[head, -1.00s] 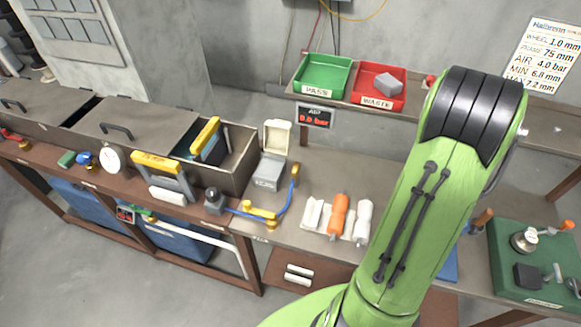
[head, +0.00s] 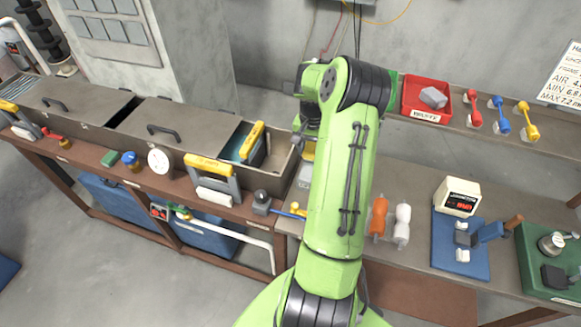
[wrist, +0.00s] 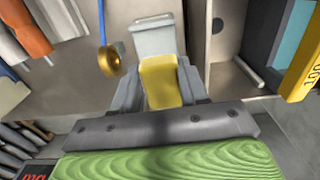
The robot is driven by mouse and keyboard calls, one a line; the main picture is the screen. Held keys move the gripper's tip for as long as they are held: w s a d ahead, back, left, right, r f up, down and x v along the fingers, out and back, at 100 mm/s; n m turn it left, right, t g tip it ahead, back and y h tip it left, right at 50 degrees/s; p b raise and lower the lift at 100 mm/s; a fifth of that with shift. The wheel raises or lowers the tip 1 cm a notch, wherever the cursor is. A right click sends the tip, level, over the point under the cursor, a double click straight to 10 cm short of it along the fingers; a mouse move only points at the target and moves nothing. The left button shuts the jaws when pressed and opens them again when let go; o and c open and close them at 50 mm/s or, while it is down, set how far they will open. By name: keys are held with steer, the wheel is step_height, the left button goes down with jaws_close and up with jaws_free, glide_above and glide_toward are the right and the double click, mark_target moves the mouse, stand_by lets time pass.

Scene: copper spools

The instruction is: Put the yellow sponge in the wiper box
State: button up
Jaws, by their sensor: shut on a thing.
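The yellow sponge (wrist: 161,82) shows between the two grey fingers of my gripper (wrist: 160,92) in the wrist view, and the fingers are shut on it. A small grey box (wrist: 155,38), which looks like the wiper box, lies just beyond the sponge in that view. In the head view a little of the box (head: 305,173) shows left of my green arm, with a patch of yellow (head: 309,150) above it. My arm hides most of the box and the fingertips there. I cannot tell whether sponge and box touch.
A large grey bin with sliding lids (head: 210,118) and a yellow-handled tool (head: 252,140) stand to the left. Orange (head: 378,217) and white (head: 402,224) spools lie right of my arm. A red waste tray (head: 427,112) sits on the back shelf.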

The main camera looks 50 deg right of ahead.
mark_target(311, 175)
steer(key=f, duration=0.8)
steer(key=shift+s+d+f, duration=0.1)
steer(key=shift+s+f, duration=0.25)
steer(key=shift+f, duration=0.05)
steer(key=shift+s+d, duration=0.1)
steer(key=shift+f, duration=0.1)
steer(key=o, duration=0.7)
steer(key=shift+f, duration=0.1)
steer(key=shift+c, duration=0.2)
steer(key=o, duration=0.5)
steer(key=shift+c, duration=0.2)
